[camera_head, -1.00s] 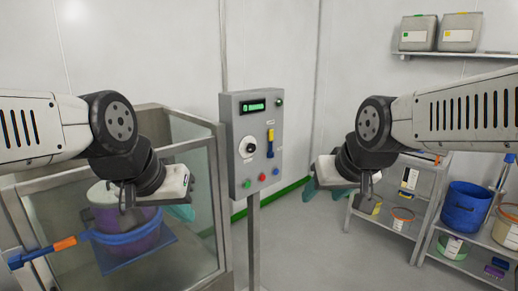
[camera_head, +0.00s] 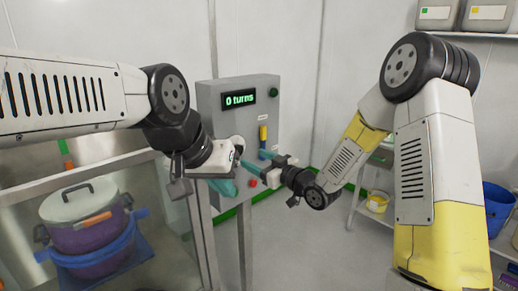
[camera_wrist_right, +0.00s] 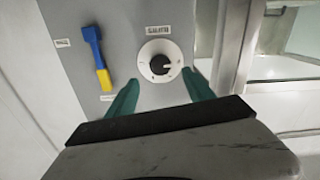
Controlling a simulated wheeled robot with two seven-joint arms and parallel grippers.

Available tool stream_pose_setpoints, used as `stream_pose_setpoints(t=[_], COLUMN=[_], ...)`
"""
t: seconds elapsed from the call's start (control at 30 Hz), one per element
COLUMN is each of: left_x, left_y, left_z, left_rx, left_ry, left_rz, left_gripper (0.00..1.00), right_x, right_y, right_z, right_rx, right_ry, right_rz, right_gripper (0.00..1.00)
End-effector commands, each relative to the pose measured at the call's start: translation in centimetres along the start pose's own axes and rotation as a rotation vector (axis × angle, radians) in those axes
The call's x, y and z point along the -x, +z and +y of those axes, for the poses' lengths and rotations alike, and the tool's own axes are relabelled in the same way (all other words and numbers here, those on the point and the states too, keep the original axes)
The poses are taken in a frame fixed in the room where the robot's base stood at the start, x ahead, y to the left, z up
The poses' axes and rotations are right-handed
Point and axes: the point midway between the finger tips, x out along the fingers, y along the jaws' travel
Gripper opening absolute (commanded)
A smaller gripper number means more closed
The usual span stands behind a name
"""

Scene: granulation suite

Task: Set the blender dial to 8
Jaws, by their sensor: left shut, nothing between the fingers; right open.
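The grey control panel (camera_head: 208,98) stands on a post, and its green display (camera_head: 239,99) reads "0 turns". The dial is a black knob on a white round plate; in the head view it is mostly hidden by my grippers. In the right wrist view the dial (camera_wrist_right: 160,62) shows fully, and its number marks are too small to read. My right gripper (camera_head: 250,170) is open in front of the panel; in its wrist view the teal fingers lie either side of the dial, apart from the knob. My left gripper (camera_head: 226,187) is shut and empty, just below and left of it.
A blue and yellow lever (camera_head: 263,137) is beside the dial, with a green button (camera_head: 274,92) above and a red one (camera_head: 253,183) below. A glass-walled enclosure at left holds a lidded purple pot (camera_head: 90,236). Shelves with a blue bucket (camera_head: 497,206) stand at right.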

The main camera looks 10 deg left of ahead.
Motion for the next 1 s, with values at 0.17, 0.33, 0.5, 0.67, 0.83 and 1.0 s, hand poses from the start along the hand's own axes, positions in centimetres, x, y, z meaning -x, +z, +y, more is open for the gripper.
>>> stream_pose_setpoints(t=[0.17,0.33,0.5,0.67,0.83,1.0], left_x=[0.0,0.0,0.0,0.0,0.0,0.0], left_y=[0.0,0.0,0.0,0.0,0.0,0.0], left_z=[0.0,0.0,0.0,0.0,0.0,0.0], left_rx=[0.0,0.0,0.0,0.0,0.0,0.0], left_ry=[0.0,0.0,0.0,0.0,0.0,0.0], left_rz=[0.001,0.0,0.0,0.0,0.0,0.0], left_gripper=[0.0,0.0,0.0,0.0,0.0,0.0], right_x=[-1.9,-4.7,-6.9,-7.7,-7.8,-7.8], right_y=[-0.1,-0.1,-0.1,-0.1,-0.1,-0.1], right_z=[-0.2,-0.2,-0.1,-0.1,-0.1,-0.1], right_rx=[-0.001,-0.002,-0.001,-0.001,-0.002,-0.002], right_ry=[-0.005,-0.004,-0.003,-0.001,-0.001,-0.001], right_rz=[0.011,0.009,0.008,0.007,0.006,0.006], right_gripper=[0.61,0.61,0.61,0.61,0.61,0.42])
